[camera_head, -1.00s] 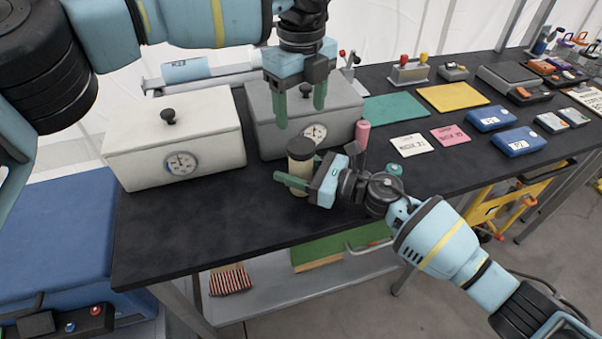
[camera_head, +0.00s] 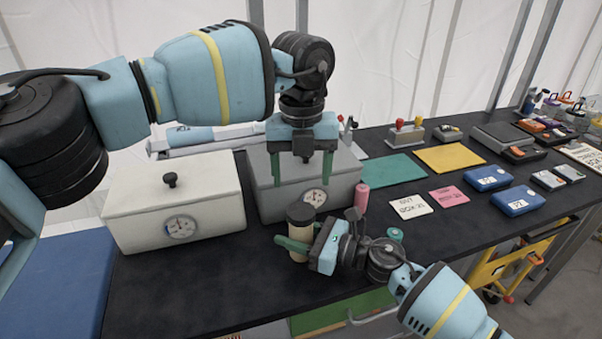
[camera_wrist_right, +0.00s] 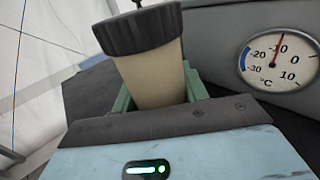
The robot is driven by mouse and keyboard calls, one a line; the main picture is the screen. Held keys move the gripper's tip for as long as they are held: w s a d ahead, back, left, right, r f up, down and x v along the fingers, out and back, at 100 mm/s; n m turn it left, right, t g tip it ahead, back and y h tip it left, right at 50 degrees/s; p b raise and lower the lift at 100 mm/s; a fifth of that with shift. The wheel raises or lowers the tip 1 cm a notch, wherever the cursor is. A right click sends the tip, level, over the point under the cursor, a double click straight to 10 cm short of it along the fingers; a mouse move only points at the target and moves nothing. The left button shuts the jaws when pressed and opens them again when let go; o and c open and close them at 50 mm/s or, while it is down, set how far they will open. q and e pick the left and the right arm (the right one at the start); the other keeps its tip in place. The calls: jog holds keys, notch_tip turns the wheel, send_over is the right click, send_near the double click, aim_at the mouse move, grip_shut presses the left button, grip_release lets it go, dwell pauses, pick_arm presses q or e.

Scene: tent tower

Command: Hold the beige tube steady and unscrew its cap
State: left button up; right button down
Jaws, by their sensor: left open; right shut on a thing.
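The beige tube (camera_head: 300,247) stands upright at the front of the black table, with its dark ribbed cap (camera_head: 300,214) on top. My right gripper (camera_head: 297,245) is shut around the tube's body below the cap. The right wrist view shows the tube (camera_wrist_right: 152,78) between the green fingers (camera_wrist_right: 158,98), with the cap (camera_wrist_right: 138,30) above them. My left gripper (camera_head: 302,172) points down above and behind the cap, open and empty, its green fingers spread apart in front of the grey box.
A white box (camera_head: 172,208) with a gauge stands at the left and a grey box (camera_head: 335,188) with a gauge (camera_wrist_right: 280,55) stands close behind the tube. A pink cylinder (camera_head: 361,197) is right of the tube. Cards, mats and blue cases lie further right. The table's front left is clear.

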pick_arm(q)
jog(key=m, duration=1)
jog(key=shift+m, duration=0.4)
jog(key=m, duration=1)
jog(key=shift+m, duration=0.4)
jog(key=m, duration=0.4)
jog(key=shift+m, duration=0.3)
jog(key=m, duration=1)
jog(key=shift+m, duration=0.4)
jog(key=m, duration=0.5)
